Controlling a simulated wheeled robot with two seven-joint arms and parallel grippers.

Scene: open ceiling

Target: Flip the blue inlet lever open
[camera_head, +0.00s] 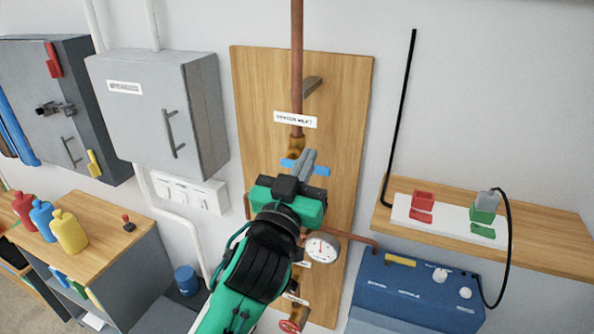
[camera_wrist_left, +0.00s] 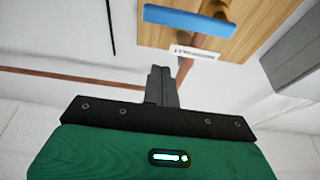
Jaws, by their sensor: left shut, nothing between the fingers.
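The blue inlet lever (camera_head: 321,171) lies crosswise on the copper pipe, below a white label on the wooden board. My left gripper (camera_head: 308,156) is shut and empty, with its grey fingers in front of the lever's middle and hiding that part. In the left wrist view, the blue lever (camera_wrist_left: 190,21) is a flat bar beyond the shut fingers (camera_wrist_left: 160,70), with a visible gap between them in the picture. I cannot tell the exact distance or whether they touch. My right gripper is not in view.
A pressure gauge (camera_head: 321,247) and a red valve wheel (camera_head: 290,325) sit lower on the board (camera_head: 345,120). A grey cabinet (camera_head: 165,110) hangs left. A wooden shelf (camera_head: 540,235) with red and green plugs is right, above a blue box (camera_head: 415,290).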

